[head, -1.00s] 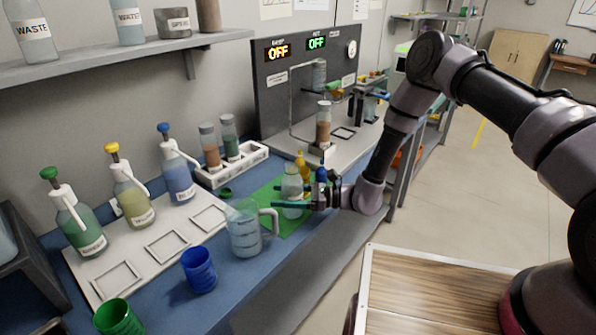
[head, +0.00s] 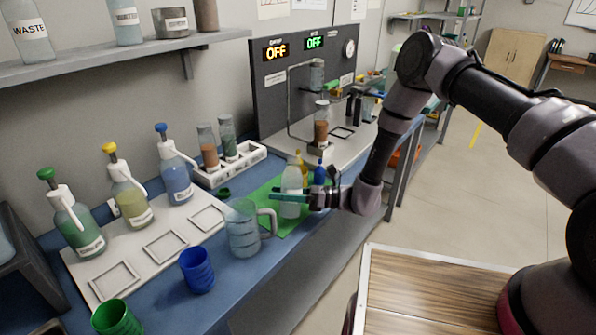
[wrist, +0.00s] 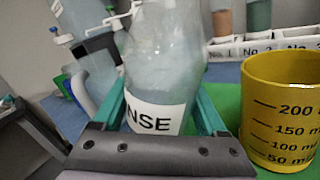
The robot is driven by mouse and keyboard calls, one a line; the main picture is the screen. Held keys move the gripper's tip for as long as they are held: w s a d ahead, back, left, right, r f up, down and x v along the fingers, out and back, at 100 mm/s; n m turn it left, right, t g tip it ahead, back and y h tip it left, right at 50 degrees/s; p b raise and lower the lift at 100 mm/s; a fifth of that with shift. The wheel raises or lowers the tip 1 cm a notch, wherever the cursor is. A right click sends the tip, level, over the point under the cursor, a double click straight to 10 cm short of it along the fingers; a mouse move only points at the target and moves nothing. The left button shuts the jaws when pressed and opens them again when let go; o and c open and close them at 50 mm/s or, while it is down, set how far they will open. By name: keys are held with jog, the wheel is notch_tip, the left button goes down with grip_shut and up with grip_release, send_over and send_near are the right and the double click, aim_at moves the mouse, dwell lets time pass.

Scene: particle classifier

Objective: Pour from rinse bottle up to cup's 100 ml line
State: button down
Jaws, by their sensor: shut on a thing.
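The rinse bottle (head: 291,182) is clear with a white label ending in "NSE" in the wrist view (wrist: 155,75). My gripper (head: 290,195) is shut around it, with a teal finger on each side (wrist: 160,112). The bottle is about upright over the green mat; I cannot tell whether its base touches the mat. A yellow cup (wrist: 280,115) with 50 to 200 ml marks stands just right of the bottle in the wrist view. In the head view, a yellow patch (head: 301,162) shows behind the bottle.
A clear measuring jug (head: 243,232) with a handle stands left of the green mat (head: 262,197). A blue cup (head: 198,270) and a green cup (head: 117,318) are nearer. Several pump bottles stand on a white tray (head: 200,240). A tube rack (head: 240,163) is behind.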

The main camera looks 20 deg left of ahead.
jog(key=shift+w+f+m+t, duration=0.1)
jog(key=shift+w+m+t, duration=0.05)
jog(key=shift+m, duration=0.65)
jog(key=shift+w+m+t, duration=0.1)
jog(key=shift+m+t, duration=0.05)
jog(key=shift+m, duration=0.65)
jog(key=shift+s+m+y, duration=0.1)
jog(key=shift+m+y, duration=0.2)
jog(key=shift+s+f+m, duration=0.1)
jog(key=shift+s+m, duration=0.05)
jog(key=shift+m, duration=0.45)
jog(key=shift+s+r+m+t+y, duration=0.15)
jog(key=shift+s+r+m, duration=0.15)
jog(key=shift+r+m, duration=0.5)
jog(key=shift+s+r+m+t+y, duration=0.15)
jog(key=shift+s+r+m, duration=0.2)
jog(key=shift+m, duration=0.75)
dwell(1.1)
jog(key=shift+s+m+t, duration=0.1)
jog(key=shift+m+t, duration=0.2)
jog(key=shift+m, duration=0.7)
dwell(0.8)
jog(key=shift+r+m+p, duration=0.3)
jog(key=shift+r+m, duration=0.1)
jog(key=shift+m, duration=0.1)
